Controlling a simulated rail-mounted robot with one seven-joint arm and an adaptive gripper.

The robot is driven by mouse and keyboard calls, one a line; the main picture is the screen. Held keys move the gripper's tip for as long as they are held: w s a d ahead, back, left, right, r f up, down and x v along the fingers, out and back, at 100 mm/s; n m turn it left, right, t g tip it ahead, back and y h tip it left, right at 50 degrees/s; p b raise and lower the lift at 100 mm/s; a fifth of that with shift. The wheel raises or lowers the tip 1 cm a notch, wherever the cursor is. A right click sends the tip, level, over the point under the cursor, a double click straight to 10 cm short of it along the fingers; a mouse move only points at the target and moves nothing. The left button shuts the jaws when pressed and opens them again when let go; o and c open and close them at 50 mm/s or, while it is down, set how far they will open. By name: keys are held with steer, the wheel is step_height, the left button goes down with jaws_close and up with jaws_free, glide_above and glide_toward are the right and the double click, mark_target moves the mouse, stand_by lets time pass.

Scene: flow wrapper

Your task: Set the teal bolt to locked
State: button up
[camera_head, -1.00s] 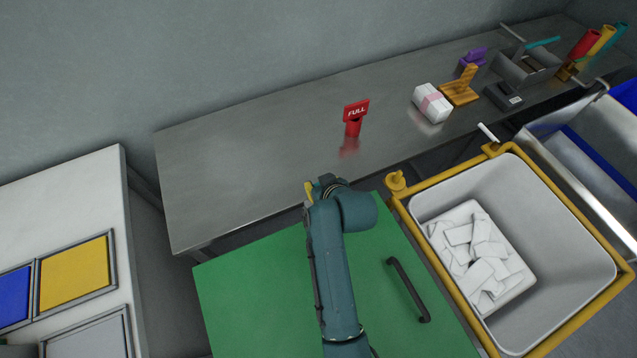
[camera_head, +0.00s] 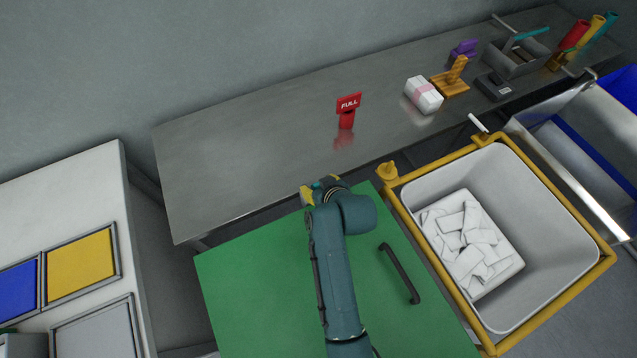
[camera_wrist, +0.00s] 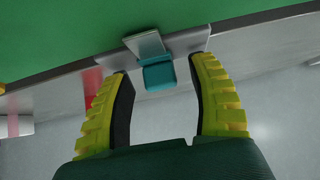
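The teal bolt (camera_wrist: 158,74) shows in the wrist view as a small block beside a grey metal piece (camera_wrist: 146,45) on a metal plate at the edge of the green panel (camera_wrist: 80,35). My gripper (camera_wrist: 163,70) is open, with one yellow fingertip on each side of the bolt and visible gaps between. No contact with the bolt shows. In the head view my gripper (camera_head: 321,187) is over the far edge of the green panel (camera_head: 260,290), and my arm mostly hides the bolt there. I cannot tell whether the bolt is locked.
A steel table (camera_head: 235,160) stands behind the panel, with a red FULL sign (camera_head: 348,104) and a white pack (camera_head: 424,95) on it. A dark handle (camera_head: 399,273) sits on the panel. A yellow-framed bin (camera_head: 545,210) holding white pieces stands to the right.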

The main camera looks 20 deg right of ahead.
steer(key=v, duration=1.2)
steer(key=shift+w, duration=0.1)
